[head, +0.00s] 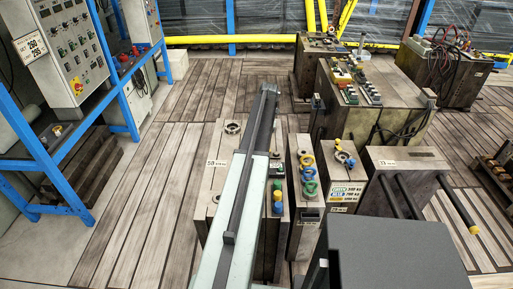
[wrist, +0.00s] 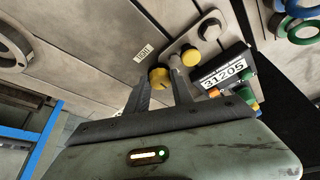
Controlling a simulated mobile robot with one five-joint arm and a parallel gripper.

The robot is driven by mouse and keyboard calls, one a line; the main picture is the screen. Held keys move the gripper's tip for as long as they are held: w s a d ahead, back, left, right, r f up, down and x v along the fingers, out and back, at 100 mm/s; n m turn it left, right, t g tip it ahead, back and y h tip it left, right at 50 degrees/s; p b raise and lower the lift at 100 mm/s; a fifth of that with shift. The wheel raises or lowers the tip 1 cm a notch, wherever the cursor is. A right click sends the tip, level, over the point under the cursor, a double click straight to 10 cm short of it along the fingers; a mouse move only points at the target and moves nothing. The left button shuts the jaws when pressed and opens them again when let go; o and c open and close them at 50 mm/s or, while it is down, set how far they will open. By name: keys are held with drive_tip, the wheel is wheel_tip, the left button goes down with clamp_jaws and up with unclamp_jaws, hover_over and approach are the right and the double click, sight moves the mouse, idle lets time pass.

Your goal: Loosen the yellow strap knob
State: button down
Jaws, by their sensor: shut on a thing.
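In the wrist view, the yellow strap knob (wrist: 160,76) sits on a block face, between the tips of my gripper (wrist: 162,80). The two dark fingers are closed about its sides, and part of the knob is hidden by them. In the head view, my arm runs up the middle over the blocks; the gripper and the held knob cannot be made out there.
A black plate marked 31205 (wrist: 223,68) and coloured knobs lie close right of the fingers. In the head view, blocks with coloured rings (head: 308,173) stand right of my arm. A blue rack (head: 128,88) stands left, with open plank floor (head: 127,206) between.

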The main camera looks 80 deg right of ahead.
drive_tip(key=shift+s+a, duration=0.1)
drive_tip(key=shift+a, duration=0.05)
drive_tip(key=c, duration=1.1)
unclamp_jaws()
drive_tip(key=shift+d+r+p, duration=0.2)
drive_tip(key=shift+r+p, duration=0.15)
drive_tip(key=shift+p, duration=0.05)
drive_tip(key=p+v, duration=0.6)
drive_tip(key=v, duration=0.1)
